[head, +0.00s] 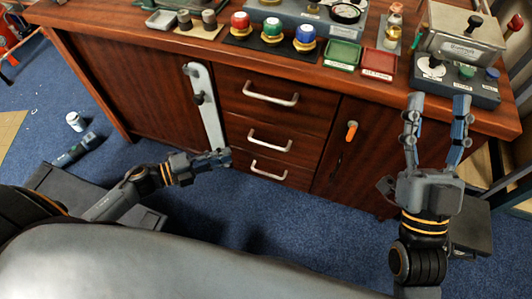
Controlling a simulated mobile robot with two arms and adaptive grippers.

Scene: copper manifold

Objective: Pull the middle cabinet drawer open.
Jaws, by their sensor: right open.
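The wooden cabinet has three stacked drawers, all looking closed. The middle drawer (302,137) has a silver bar handle (270,141). My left gripper (228,157) is low in front of the cabinet, left of the drawer handles, pointing right. Its fingers lie close together at this angle, and I cannot tell whether they are parted. It appears apart from the middle handle. My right gripper (438,100) is open and empty, its fingers spread and pointing up the picture in front of the cabinet's right part, well right of the drawers.
A top drawer handle (270,94) and a bottom drawer handle (268,170) flank the middle one. A pale vertical plate (206,110) stands left of the drawers. An orange handle (352,131) is on the right door. Trays, knobs and boxes crowd the top. Blue floor (285,215) lies in front.

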